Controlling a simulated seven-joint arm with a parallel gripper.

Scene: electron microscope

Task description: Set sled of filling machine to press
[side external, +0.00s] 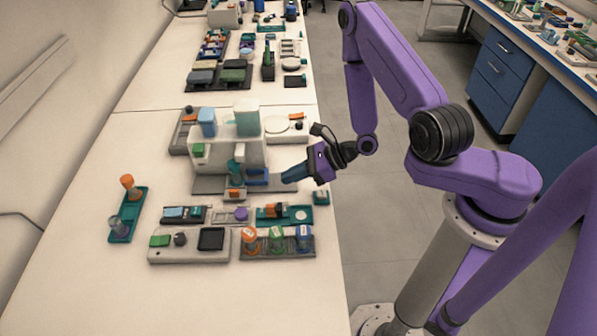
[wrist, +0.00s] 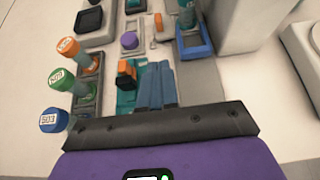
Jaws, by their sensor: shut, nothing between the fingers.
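The filling machine (side external: 225,155) is a white block with a blue and a teal container on top, standing on the bench. A blue sled-like tray (side external: 257,177) sits low on its base, on the side near my gripper; it also shows in the wrist view (wrist: 194,52). A teal cylinder (wrist: 187,14) stands at the far part of the tray. My gripper (side external: 284,177) has blue fingers that are shut and empty. It is just right of the tray in the side view, apart from it. In the wrist view the fingertips (wrist: 156,66) are left of the tray.
An orange-and-black piece (wrist: 127,74) on a teal tray is close left of my fingers. A rack of orange, green and blue-capped vials (side external: 277,244) and a grey device with a dark screen (side external: 190,246) stand in front. Free bench lies at the left.

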